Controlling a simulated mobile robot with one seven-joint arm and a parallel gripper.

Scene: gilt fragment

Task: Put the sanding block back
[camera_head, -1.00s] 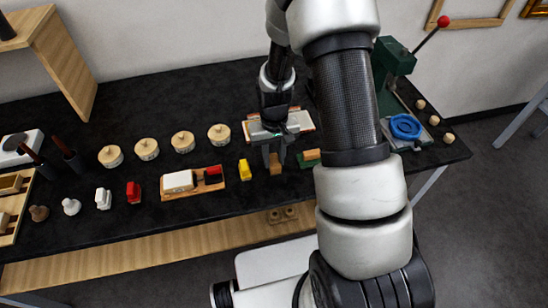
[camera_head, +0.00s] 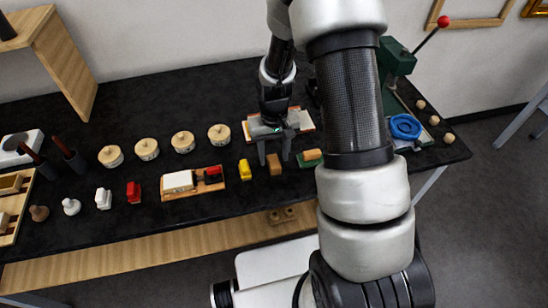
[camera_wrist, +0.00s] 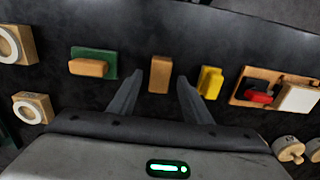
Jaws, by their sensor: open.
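A plain tan block, seemingly the sanding block (camera_head: 275,165), stands on the black bench top, apart from the green pad. It also shows in the wrist view (camera_wrist: 160,74), just beyond and between my fingertips. My gripper (camera_head: 274,158) is open and empty, its fingers pointing down behind the block; in the wrist view its spread fingers (camera_wrist: 160,82) do not touch it. A green pad (camera_head: 305,164) with a wooden block (camera_head: 312,155) on it lies to the right; the pad shows at left in the wrist view (camera_wrist: 108,57).
A yellow block (camera_head: 245,170) stands close on the left. Farther left is a wooden tray (camera_head: 192,194) with white and red pieces. Round wooden pieces (camera_head: 183,142) stand behind. A blue ring (camera_head: 405,127) and green press (camera_head: 393,58) are at right.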

